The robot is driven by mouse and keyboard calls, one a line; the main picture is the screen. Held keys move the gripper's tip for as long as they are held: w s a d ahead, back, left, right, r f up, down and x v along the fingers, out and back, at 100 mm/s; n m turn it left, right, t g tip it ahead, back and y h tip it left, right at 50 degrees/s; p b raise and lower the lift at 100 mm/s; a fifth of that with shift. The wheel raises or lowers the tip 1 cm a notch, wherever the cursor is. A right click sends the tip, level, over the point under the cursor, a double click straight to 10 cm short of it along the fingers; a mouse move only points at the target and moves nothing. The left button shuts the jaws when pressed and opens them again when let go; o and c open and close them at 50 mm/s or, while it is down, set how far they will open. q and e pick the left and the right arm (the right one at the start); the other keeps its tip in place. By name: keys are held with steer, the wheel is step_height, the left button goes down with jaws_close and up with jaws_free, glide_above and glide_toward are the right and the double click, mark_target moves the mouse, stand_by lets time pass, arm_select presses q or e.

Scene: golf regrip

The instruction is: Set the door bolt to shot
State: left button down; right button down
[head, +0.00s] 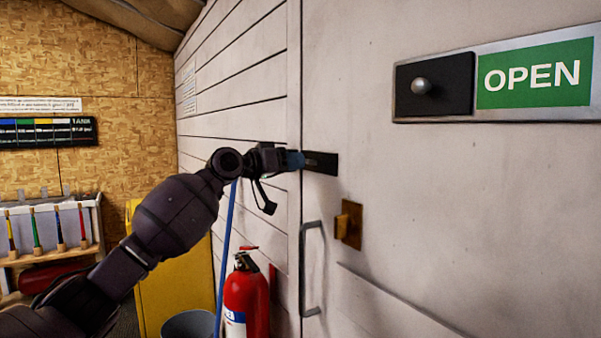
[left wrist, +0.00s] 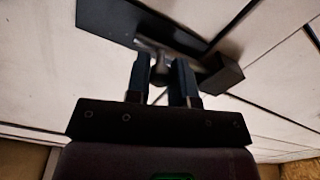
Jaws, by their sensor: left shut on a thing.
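The door bolt's dark plate (head: 320,163) is on the pale door, near its left edge. My left gripper (head: 293,160) is at the plate's left end in the head view and hides part of the bolt. In the left wrist view, the gripper's two fingers (left wrist: 160,80) are shut on the bolt's small knob (left wrist: 160,68). A grey bar runs beside the knob, between the dark plate (left wrist: 108,18) and a dark block (left wrist: 223,76). I cannot tell whether the bar enters the block. My right gripper is not in view.
Below the bolt are a brass fitting (head: 348,223) and a grey door handle (head: 312,270). An OPEN sign (head: 533,74) with a knobbed black slider (head: 434,84) is at the upper right. A red fire extinguisher (head: 247,297) and a bucket (head: 188,326) stand below my left arm.

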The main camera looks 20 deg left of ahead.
arm_select(q)
steer(key=shift+a+r, duration=0.15)
steer(key=shift+a, duration=0.05)
steer(key=c, duration=1.3)
jaws_free()
steer(key=o, duration=0.3)
steer(key=shift+w+a, duration=0.1)
steer(key=shift+w, duration=0.05)
steer(key=v, duration=1.1)
steer(key=shift+p, duration=0.45)
